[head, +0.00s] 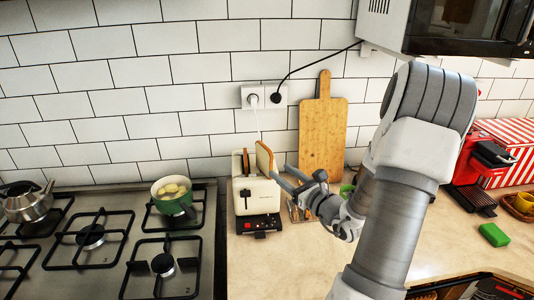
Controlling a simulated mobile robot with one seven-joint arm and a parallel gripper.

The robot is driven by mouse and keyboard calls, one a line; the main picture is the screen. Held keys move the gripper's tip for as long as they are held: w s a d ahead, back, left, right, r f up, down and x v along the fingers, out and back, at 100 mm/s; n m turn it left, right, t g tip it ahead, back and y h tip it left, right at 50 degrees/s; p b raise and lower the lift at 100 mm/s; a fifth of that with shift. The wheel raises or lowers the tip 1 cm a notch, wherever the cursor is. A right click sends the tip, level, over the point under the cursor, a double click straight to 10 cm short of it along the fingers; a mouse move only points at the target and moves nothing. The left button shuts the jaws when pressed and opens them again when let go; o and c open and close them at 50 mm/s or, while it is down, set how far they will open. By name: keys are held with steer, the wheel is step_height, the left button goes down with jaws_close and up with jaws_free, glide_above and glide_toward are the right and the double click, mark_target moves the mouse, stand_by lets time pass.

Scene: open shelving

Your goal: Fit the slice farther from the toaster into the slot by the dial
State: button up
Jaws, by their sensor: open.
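The cream toaster (256,197) stands on the counter, with a dark front base carrying small red controls; I cannot tell which is the dial. One bread slice (264,158) with a brown crust stands tall and slightly tilted at the toaster's right top. I cannot tell how deep it sits in a slot. A second brown slice edge (245,162) shows at the toaster's left top, mostly hidden. My gripper (279,175) is open just right of the taller slice, its fingers pointing left toward it. Whether a finger touches the slice is unclear.
A stove with a green pot (173,196) and a kettle (28,202) is on the left. A wooden board (322,135) leans on the tiled wall behind my gripper. A red coffee machine (480,170) and green sponge (494,234) are right. Counter in front of the toaster is clear.

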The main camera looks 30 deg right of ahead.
mark_target(273, 154)
steer(key=w+d, duration=0.1)
steer(key=w, duration=0.2)
steer(key=w+d+m+h+p, duration=0.1)
steer(key=w, duration=0.3)
steer(key=w+d+f+h+p, duration=0.1)
steer(key=w+d, duration=0.1)
steer(key=w, duration=0.1)
steer(key=shift+w+m, duration=0.25)
steer(key=shift+m, duration=0.15)
steer(key=shift+w+f+p, duration=0.2)
steer(key=shift+w+p, duration=0.3)
steer(key=shift+w, duration=1.05)
steer(key=shift+w+f+p, duration=0.2)
steer(key=shift+w+p, duration=0.25)
steer(key=shift+w, duration=1.05)
steer(key=shift+c, duration=0.3)
jaws_close()
